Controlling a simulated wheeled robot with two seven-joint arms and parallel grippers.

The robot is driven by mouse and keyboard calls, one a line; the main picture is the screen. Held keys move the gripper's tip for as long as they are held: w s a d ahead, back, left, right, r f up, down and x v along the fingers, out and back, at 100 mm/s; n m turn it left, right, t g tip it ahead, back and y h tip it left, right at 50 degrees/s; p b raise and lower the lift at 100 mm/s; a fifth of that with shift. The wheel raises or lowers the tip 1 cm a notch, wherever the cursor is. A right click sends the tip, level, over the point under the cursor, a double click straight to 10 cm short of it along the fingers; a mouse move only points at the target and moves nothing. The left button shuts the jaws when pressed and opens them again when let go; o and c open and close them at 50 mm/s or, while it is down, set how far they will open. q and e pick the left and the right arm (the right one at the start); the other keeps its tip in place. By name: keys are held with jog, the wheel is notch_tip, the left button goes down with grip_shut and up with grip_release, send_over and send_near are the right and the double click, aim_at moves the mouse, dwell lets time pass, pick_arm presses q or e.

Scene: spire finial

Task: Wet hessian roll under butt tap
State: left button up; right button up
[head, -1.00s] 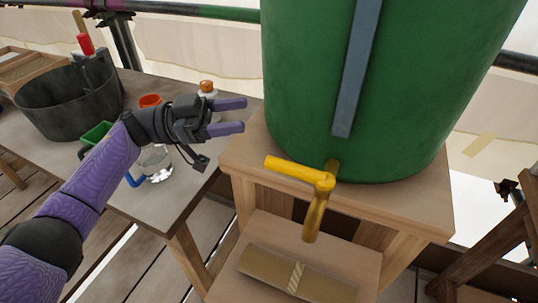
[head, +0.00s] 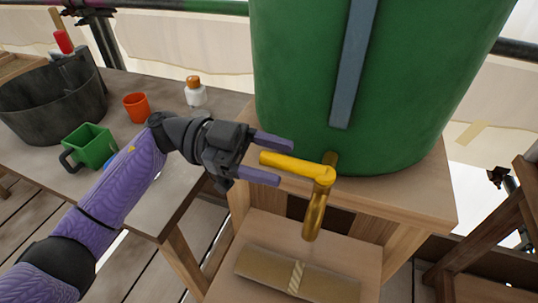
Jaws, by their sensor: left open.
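The green water butt (head: 290,70) stands on a wooden stand (head: 420,205). Its yellow tap (head: 317,205) sticks out low on the front, with the lever (head: 290,165) pointing left and the spout pointing down. The tan hessian roll (head: 265,269) lies on the stand's lower shelf (head: 265,232), below the spout, with a pale twisted band around its middle. My left gripper (head: 285,161) is open, its two purple fingers pointing right at the tap lever's left end; I cannot tell whether they touch it. My right gripper is not in view.
On the table (head: 185,185) at left are a black tub (head: 55,108), a green square jug (head: 90,147), an orange cup (head: 136,107) and a white bottle with an orange cap (head: 195,93). Another wooden frame (head: 480,240) stands at right.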

pick_arm(q)
grip_shut()
dwell(1.3)
